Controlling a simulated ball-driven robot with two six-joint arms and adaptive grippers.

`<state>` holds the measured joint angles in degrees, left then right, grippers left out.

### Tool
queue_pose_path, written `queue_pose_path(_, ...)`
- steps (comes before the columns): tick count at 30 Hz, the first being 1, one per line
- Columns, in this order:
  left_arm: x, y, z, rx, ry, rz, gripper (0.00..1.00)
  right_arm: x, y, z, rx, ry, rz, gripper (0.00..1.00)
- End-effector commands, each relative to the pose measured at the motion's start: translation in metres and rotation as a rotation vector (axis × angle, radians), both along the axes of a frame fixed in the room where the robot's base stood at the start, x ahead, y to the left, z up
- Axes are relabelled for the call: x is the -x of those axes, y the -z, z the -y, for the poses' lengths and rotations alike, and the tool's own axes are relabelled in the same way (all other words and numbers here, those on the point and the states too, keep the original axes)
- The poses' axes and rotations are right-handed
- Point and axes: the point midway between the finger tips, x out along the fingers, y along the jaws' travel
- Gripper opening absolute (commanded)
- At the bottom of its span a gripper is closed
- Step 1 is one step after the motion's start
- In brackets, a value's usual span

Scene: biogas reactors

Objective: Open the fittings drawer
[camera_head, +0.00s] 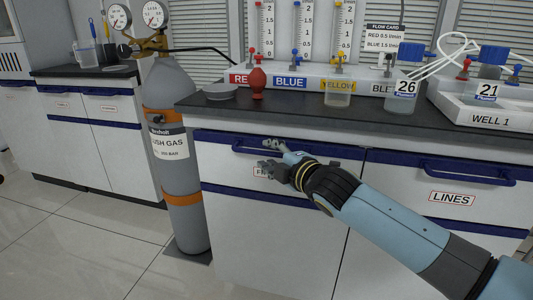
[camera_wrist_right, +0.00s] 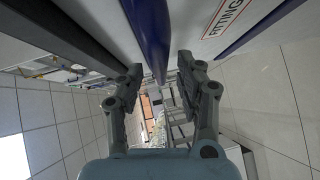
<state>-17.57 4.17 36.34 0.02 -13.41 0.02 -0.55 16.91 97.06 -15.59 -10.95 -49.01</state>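The fittings drawer (camera_head: 225,165) is the white front under the dark bench top, left of the LINES drawer, and it looks shut. Its blue bar handle (camera_head: 243,150) is partly hidden by my right gripper (camera_head: 269,157). The label is mostly covered in the head view; in the wrist view the fittings label (camera_wrist_right: 228,14) is at the top right. My right gripper is open at the handle, one finger above it and one below. In the wrist view the handle (camera_wrist_right: 152,40) runs between the spread fingers of the gripper (camera_wrist_right: 162,75), with gaps visible. My left gripper is not in view.
The LINES drawer (camera_head: 425,195) is to the right with its own blue handle. A grey gas cylinder (camera_head: 178,95) stands left of the cabinet. A red bulb (camera_head: 257,83), a dish (camera_head: 219,92) and bottles stand on the bench top (camera_head: 300,112). Floor at left is clear.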

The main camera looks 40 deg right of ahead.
Motion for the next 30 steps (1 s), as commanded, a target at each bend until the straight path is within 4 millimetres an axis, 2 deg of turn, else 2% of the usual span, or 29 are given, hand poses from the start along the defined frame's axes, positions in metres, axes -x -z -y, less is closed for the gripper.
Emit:
queue_pose_path(3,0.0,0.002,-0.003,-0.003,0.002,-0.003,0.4,-0.013,0.003,0.001,-0.001,0.0,0.0,0.36)
queue_pose_path(6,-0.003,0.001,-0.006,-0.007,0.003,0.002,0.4,-0.019,0.004,0.001,-0.001,0.0,-0.001,0.36)
queue_pose_path(14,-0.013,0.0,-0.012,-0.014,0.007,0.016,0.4,-0.02,0.004,0.001,0.0,0.0,-0.001,0.36)
queue_pose_path(23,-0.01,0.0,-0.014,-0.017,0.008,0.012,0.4,-0.02,0.004,0.001,0.0,0.0,-0.001,0.0)
queue_pose_path(30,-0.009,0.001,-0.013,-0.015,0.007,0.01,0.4,-0.02,0.003,0.001,-0.001,-0.001,0.0,0.0)
